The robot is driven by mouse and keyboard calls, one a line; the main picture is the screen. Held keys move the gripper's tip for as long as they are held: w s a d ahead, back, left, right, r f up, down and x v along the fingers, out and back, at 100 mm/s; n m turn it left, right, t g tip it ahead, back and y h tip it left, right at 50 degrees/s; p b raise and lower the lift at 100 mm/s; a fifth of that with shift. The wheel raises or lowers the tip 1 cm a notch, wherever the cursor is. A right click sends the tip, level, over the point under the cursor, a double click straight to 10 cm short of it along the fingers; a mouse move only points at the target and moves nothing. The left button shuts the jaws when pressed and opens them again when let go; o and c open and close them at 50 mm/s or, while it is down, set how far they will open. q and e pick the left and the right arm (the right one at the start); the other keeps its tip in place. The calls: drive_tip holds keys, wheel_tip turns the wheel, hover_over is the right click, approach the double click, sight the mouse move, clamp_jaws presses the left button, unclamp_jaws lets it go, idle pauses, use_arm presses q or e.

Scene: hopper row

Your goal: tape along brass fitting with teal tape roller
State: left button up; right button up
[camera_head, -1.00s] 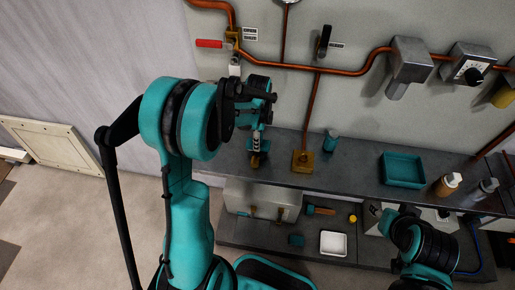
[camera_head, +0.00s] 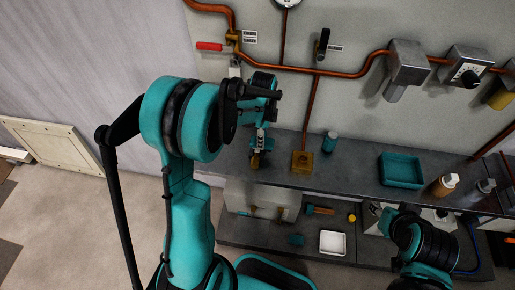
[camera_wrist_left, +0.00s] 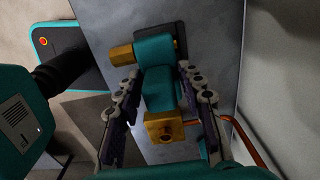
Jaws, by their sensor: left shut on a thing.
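My left gripper (camera_head: 259,145) is shut on the teal tape roller, pointing down over the left end of the grey shelf. In the left wrist view the teal tape roller (camera_wrist_left: 157,88) sits between the two fingers (camera_wrist_left: 163,100), with a brass cylinder at one side and a square brass end towards the camera. In the head view its brass lower end (camera_head: 255,160) shows just below the fingers, close to the shelf top. A brass fitting (camera_head: 303,162) stands at the foot of a vertical copper pipe, right of the gripper and apart from it. My right gripper is not visible; only that arm's links show.
A red-handled valve (camera_head: 209,46) and copper pipes (camera_head: 345,72) run along the wall above. On the shelf (camera_head: 345,176) stand a teal bottle (camera_head: 330,142), a teal tray (camera_head: 403,157) and an orange-brown bottle (camera_head: 444,186). A white tray (camera_head: 333,232) sits on the lower shelf.

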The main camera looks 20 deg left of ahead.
use_arm(q)
wheel_tip(320, 180, up, 4)
drive_tip(key=p, duration=0.3)
drive_tip(key=shift+r, duration=0.1)
drive_tip(key=shift+f, duration=0.2)
